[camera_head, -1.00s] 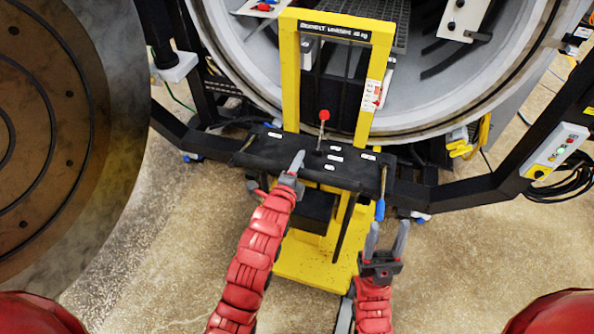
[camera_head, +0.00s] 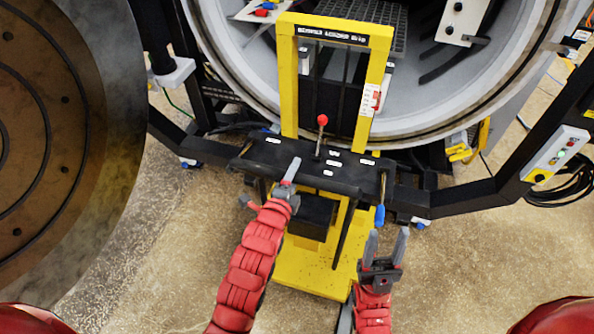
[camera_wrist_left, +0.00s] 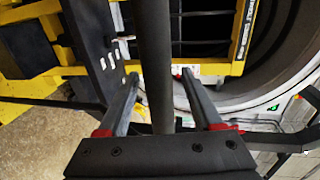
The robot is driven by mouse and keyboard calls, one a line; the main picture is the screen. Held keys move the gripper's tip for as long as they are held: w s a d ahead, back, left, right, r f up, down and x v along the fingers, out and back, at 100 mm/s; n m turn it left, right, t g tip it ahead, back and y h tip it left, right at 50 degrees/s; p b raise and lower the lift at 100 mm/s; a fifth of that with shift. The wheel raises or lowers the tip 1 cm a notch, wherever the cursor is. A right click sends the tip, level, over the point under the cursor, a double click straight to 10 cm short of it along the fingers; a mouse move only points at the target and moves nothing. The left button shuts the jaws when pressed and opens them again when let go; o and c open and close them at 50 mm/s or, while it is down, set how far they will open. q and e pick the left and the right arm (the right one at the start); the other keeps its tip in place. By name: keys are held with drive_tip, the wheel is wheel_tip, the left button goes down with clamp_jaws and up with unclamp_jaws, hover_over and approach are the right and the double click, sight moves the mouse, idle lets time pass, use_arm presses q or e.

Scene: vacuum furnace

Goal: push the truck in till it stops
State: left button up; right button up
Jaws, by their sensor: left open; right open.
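The yellow truck (camera_head: 289,75) stands upright in front of the round furnace opening (camera_head: 425,110). It has a black shelf (camera_head: 262,155) with white labels and a red-knobbed lever (camera_head: 322,121). My left gripper (camera_head: 292,168) is at the shelf's near edge, left of centre; in the head view its fingers overlap. In the left wrist view my left gripper (camera_wrist_left: 155,98) is open, with a dark bar (camera_wrist_left: 155,60) running between its fingers. I cannot tell if they touch it. My right gripper (camera_head: 386,243) is open and empty, right of the truck's lower part, below a blue handle (camera_head: 380,215).
The large round door (camera_head: 70,150) stands open at the left. Black frame bars (camera_head: 455,200) flank the truck on both sides. A control box (camera_head: 556,153) with buttons is at the right, near coiled black cables (camera_head: 565,185). Bare floor (camera_head: 480,270) lies at the lower right.

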use_arm(q)
drive_tip(key=p+v, duration=0.4)
drive_tip(key=v, duration=1)
drive_tip(key=shift+s+p, duration=0.2)
drive_tip(key=shift+p, duration=0.1)
